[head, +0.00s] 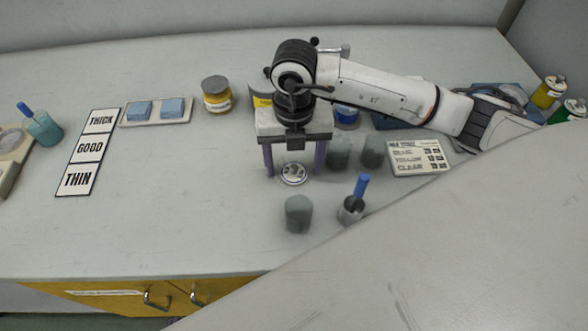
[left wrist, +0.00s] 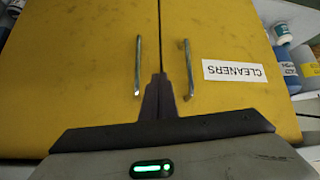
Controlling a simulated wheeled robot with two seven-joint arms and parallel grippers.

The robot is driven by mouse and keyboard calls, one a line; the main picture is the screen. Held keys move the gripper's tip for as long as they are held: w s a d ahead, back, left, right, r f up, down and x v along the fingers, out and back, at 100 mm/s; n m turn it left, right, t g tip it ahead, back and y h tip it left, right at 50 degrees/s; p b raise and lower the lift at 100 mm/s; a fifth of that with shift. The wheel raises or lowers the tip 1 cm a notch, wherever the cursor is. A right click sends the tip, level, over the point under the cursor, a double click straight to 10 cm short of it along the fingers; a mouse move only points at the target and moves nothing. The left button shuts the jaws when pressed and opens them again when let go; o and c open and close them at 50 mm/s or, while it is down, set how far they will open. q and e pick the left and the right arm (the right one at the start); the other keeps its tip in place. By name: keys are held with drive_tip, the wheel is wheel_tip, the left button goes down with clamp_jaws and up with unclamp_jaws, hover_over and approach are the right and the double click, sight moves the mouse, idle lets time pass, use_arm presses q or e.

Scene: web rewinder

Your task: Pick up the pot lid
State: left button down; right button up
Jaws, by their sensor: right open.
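A small round disc with a pale rim (head: 293,180), which looks like the pot lid, lies on the grey bench. My right gripper (head: 294,170) comes in from the right in the head view. It points down with its two purple-grey fingers spread, one on each side of the disc. Whether either finger touches the disc cannot be told. My left gripper (left wrist: 160,78) shows only in the left wrist view. Its dark fingers are together with nothing seen between them, in front of yellow cabinet doors (left wrist: 90,70).
Grey-green cups (head: 298,214) and a metal cup with a blue-handled tool (head: 351,209) stand near the right gripper. A yellow jar (head: 216,95) and a THICK/GOOD/THIN card (head: 89,151) are left. A large grey surface (head: 450,260) blocks the lower right.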

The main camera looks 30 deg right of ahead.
drive_tip(key=c, duration=1.1)
drive_tip(key=shift+c, duration=0.2)
drive_tip(key=shift+r, duration=0.15)
